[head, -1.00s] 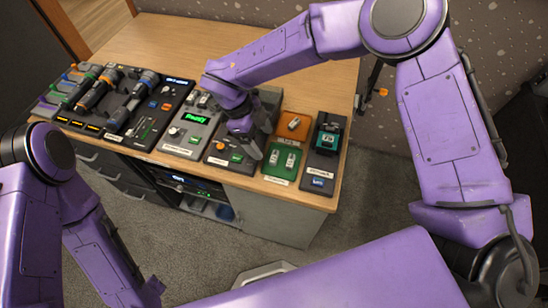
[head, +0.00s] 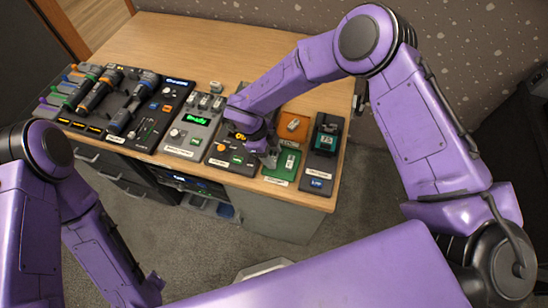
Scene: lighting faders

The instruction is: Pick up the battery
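A teal and dark block (head: 327,138), which looks like the battery, sits upright in a dark grey unit (head: 320,168) at the right end of the desk. My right gripper (head: 271,160) points down over the left part of a green panel (head: 281,174), left of the teal block and apart from it. Its fingertips are small and dark here, so I cannot tell how far they are apart. It hides part of the green panel. My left arm is at the lower left, away from the desk top, and its gripper does not show.
An orange panel (head: 293,124) with a small pale piece lies behind the green one. A grey panel with a green display (head: 194,120) and a fader console (head: 110,100) fill the desk's front to the left.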

